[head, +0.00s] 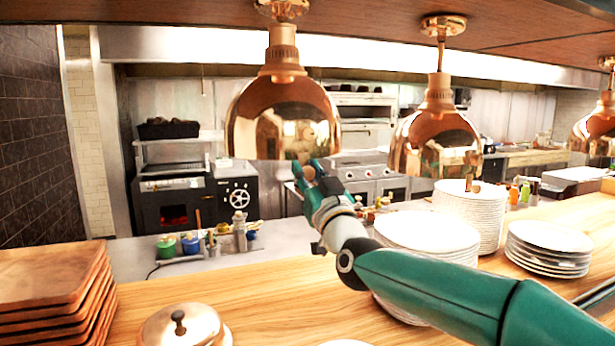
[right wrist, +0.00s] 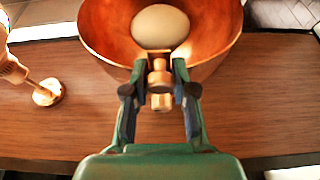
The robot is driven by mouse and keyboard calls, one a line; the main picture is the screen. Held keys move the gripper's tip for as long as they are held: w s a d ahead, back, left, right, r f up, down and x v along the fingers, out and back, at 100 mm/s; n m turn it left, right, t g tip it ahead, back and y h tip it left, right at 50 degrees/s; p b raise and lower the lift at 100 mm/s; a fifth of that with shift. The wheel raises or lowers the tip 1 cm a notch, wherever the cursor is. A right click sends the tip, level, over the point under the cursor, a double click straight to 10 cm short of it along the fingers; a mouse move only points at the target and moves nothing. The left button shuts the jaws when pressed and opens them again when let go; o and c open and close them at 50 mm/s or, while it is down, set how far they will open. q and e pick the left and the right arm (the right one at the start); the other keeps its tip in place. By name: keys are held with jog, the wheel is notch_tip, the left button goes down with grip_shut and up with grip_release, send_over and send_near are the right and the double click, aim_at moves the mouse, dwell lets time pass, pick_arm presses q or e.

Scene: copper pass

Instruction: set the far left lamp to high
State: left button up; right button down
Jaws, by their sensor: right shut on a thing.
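The far left lamp (head: 283,112) is a copper dome hanging from the overhead wooden shelf. In the right wrist view I look up into its copper shade (right wrist: 105,35), with a pale round bulb (right wrist: 160,27) inside. A small brass knob (right wrist: 160,84) sits at the shade's near rim. My right gripper (head: 308,170) reaches up to the lamp's lower edge. In the right wrist view its two fingers (right wrist: 159,68) are shut on the knob, one on each side. The knob's setting cannot be read. My left gripper is not in view.
A second copper lamp (head: 437,135) hangs to the right, and a third (head: 597,130) at the right edge. Below are plate stacks (head: 425,232), a metal dome cover (head: 182,326) and wooden boards (head: 50,280) on the wooden counter (head: 265,290).

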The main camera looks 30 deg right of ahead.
jog(key=shift+s+r, duration=0.1)
jog(key=shift+r, duration=0.35)
jog(key=c, duration=1.2)
grip_release()
jog(key=shift+o, duration=1.3)
jog(key=shift+f, duration=0.15)
jog(key=shift+f, duration=0.15)
jog(key=v, duration=1.1)
jog(key=shift+s+f, duration=0.2)
jog(key=shift+s, duration=0.15)
